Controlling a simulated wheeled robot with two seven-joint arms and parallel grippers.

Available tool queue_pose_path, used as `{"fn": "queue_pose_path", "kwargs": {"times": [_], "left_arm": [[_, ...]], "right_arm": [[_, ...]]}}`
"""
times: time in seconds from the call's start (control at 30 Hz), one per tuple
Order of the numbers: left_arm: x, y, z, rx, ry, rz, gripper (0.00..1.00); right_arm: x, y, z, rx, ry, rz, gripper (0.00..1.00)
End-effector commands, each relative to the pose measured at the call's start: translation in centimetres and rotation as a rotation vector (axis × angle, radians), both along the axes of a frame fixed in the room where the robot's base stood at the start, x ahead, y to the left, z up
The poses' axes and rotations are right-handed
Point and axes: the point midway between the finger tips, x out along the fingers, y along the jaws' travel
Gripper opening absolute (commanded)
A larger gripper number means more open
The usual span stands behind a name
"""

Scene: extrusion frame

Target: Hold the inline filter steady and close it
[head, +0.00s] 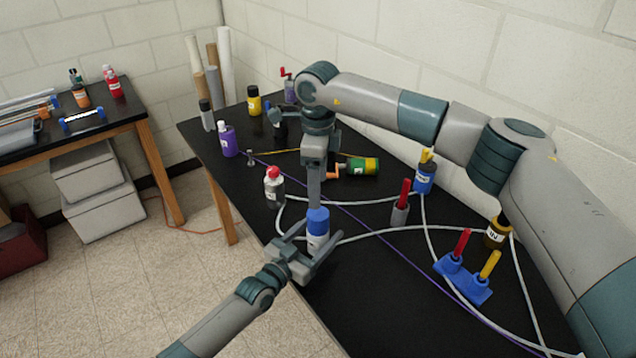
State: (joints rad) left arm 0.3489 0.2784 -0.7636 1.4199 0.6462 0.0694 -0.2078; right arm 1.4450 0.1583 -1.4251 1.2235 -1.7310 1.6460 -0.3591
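What I take to be the inline filter is an upright cylinder (317,242) with a white label and a blue cap (318,215), near the table's front edge. My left gripper (322,230) reaches in from below, one finger on each side of the lower body. I cannot tell whether both fingers touch it. My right gripper (314,203) points straight down from above, its fingers ending at the blue cap. Only one finger shows clearly, so its grip on the cap cannot be told. White tubing (370,233) passes close behind the filter.
A red-capped white bottle (274,188) stands just left of the filter. Tubing crosses the black table (360,300).

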Motion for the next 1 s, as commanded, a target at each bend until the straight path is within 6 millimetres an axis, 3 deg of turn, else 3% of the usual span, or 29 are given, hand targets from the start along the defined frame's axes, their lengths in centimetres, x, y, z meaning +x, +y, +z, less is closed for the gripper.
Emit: {"fn": "queue_pose_path", "kwargs": {"times": [0.47, 0.67, 1.0], "left_arm": [[-0.8, 0.6, -0.1, 0.001, 0.001, 0.0, 0.66], [-2.7, 2.1, -0.3, 0.001, 0.001, 0.001, 0.66], [-8.1, 6.2, -0.4, 0.001, 0.001, 0.0, 0.66]], "right_arm": [[0.0, 0.0, -0.3, 0.0, 0.0, 0.0, 0.65], [0.0, 0.0, -0.8, 0.0, 0.0, 0.0, 0.65], [0.0, 0.0, -2.5, 0.0, 0.0, 0.0, 0.65]]}}
